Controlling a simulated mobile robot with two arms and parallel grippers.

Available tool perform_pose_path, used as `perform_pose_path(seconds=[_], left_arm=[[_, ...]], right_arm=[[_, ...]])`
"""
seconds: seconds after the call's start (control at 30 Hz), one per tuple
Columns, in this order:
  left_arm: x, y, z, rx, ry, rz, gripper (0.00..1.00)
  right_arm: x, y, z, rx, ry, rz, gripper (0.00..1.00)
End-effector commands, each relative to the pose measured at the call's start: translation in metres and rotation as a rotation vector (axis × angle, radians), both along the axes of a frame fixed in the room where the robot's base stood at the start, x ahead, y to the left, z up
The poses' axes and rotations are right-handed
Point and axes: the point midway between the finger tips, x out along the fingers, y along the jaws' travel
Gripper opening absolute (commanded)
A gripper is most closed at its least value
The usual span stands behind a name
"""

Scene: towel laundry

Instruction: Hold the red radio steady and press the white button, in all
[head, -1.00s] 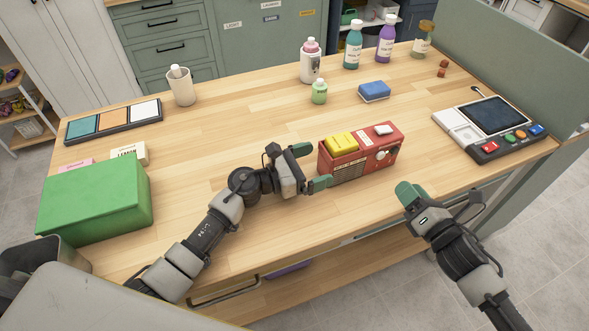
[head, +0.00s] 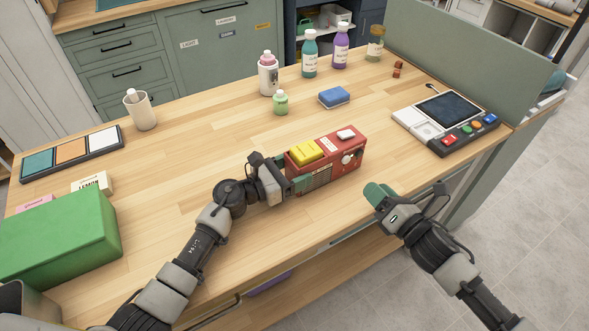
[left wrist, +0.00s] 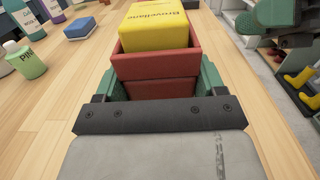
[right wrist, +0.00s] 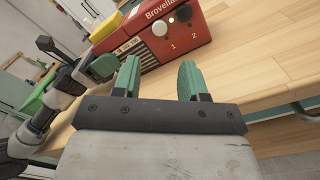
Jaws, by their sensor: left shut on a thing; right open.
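The red radio (head: 333,168) stands upright on the wooden table. A yellow block (head: 306,152) sits in its top, and a white piece (head: 346,134) is on top towards its right end. In the right wrist view, the radio's front (right wrist: 150,52) carries a white round button (right wrist: 160,28) above a "1" and a black one (right wrist: 184,13) above a "2". My left gripper (head: 290,181) is shut on the radio's left end, with a finger on each side in the left wrist view (left wrist: 160,88). My right gripper (head: 408,194) is open and empty, in front and to the right of the radio.
A grey console (head: 460,135) with coloured buttons lies at the right. A blue sponge (head: 334,97), a green bottle (head: 280,103) and several taller bottles stand behind. A green box (head: 60,235) is at the left. The table between box and radio is clear.

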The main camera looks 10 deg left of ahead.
Motion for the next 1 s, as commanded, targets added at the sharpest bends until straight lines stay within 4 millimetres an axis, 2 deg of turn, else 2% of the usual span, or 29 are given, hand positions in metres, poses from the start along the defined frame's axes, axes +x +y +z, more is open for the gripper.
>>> perform_pose_path(seconds=[0.03, 0.1, 0.37, 1.0], left_arm=[[0.0000, 0.0002, -0.0001, 0.000, 0.000, 0.000, 0.37], [0.0000, 0.0002, -0.0001, 0.000, 0.000, 0.000, 0.30], [0.0000, 0.0002, -0.0001, 0.000, 0.000, 0.000, 0.30], [0.0000, 0.0002, -0.0002, 0.000, 0.000, 0.000, 0.30]], right_arm=[[0.0000, 0.0000, 0.0000, 0.000, 0.000, 0.000, 0.43], [0.0000, 0.0000, 0.0000, 0.000, 0.000, 0.000, 0.40], [0.0000, 0.0000, 0.0000, 0.000, 0.000, 0.000, 0.00], [0.0000, 0.0000, 0.0000, 0.000, 0.000, 0.000, 0.00]])
